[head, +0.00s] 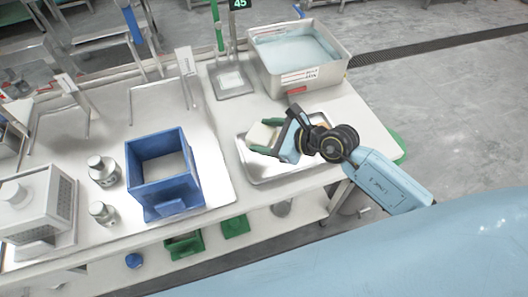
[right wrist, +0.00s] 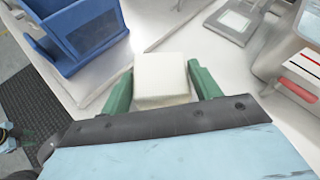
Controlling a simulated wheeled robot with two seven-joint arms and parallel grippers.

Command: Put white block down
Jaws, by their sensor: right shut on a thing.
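The white block (head: 261,135) is between the green fingers of my right gripper (head: 266,137), which is shut on it. In the right wrist view the block (right wrist: 162,78) shows as a pale square with one green finger along each side. In the head view the gripper and block are over the left part of a shallow metal tray (head: 291,171) on the white table. I cannot tell whether the block touches the tray.
A blue open box (head: 160,206) and two small metal-coloured weights or jars (head: 103,172) stand left of the tray. A scale (head: 232,83) and a grey bin (head: 290,74) of pale blue contents are behind it. A white device (head: 35,205) stands far left.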

